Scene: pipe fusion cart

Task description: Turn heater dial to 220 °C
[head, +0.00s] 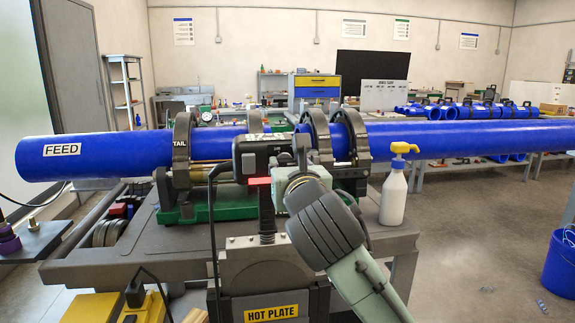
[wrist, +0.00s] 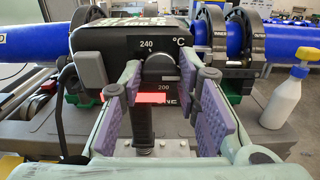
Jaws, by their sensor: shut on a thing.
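The heater's black control box (wrist: 108,52) fills the upper middle of the wrist view, with "240", "°C" and "200" printed on its face. The dark round dial (wrist: 160,67) sits between the "240" and "200" marks. My gripper (wrist: 158,72) has its two purple-padded fingers at either side of the dial, shut on it. The dial's pointer cannot be made out. In the head view the control box (head: 250,155) shows beside my gripper (head: 300,160), which hides the dial.
A red part (wrist: 140,98) lies just below the box. The hot plate holder (head: 270,270) stands beneath. Blue pipes (head: 95,152) are clamped on both sides. A white spray bottle with a yellow top (head: 394,195) stands right of my wrist on the cart.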

